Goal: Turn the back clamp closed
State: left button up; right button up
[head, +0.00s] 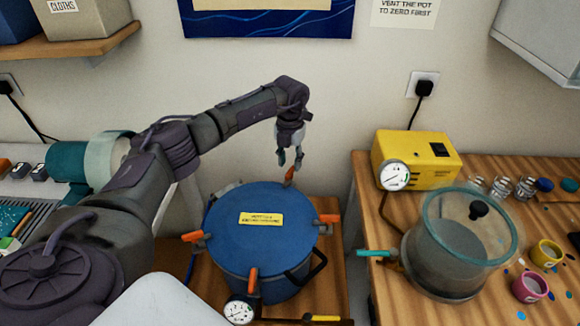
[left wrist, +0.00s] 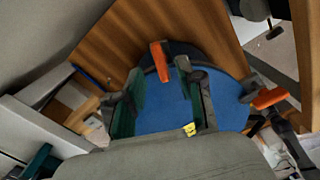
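The blue pot (head: 262,232) stands on a wooden surface with a yellow label on its lid. Orange-handled clamps sit around its rim. The back clamp (head: 290,174) is at the far side of the lid, its orange handle pointing up in the head view. My left gripper (head: 290,158) hangs fingers down just above and around that handle's top. In the left wrist view, the fingers (left wrist: 165,82) are apart, with the orange back clamp (left wrist: 160,61) showing in the gap between their tips. I cannot tell whether they touch it. My right gripper is not in view.
The other clamps are at the left (head: 193,236), front (head: 253,283) and right (head: 328,219) of the lid. The wall is close behind the pot. A yellow pump (head: 425,158) and a clear-walled chamber (head: 455,250) stand on the right table.

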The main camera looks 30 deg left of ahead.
aim_at(290, 170)
pick_arm(q)
notch_tip(290, 170, up, 9)
dwell(0.3)
dwell(0.4)
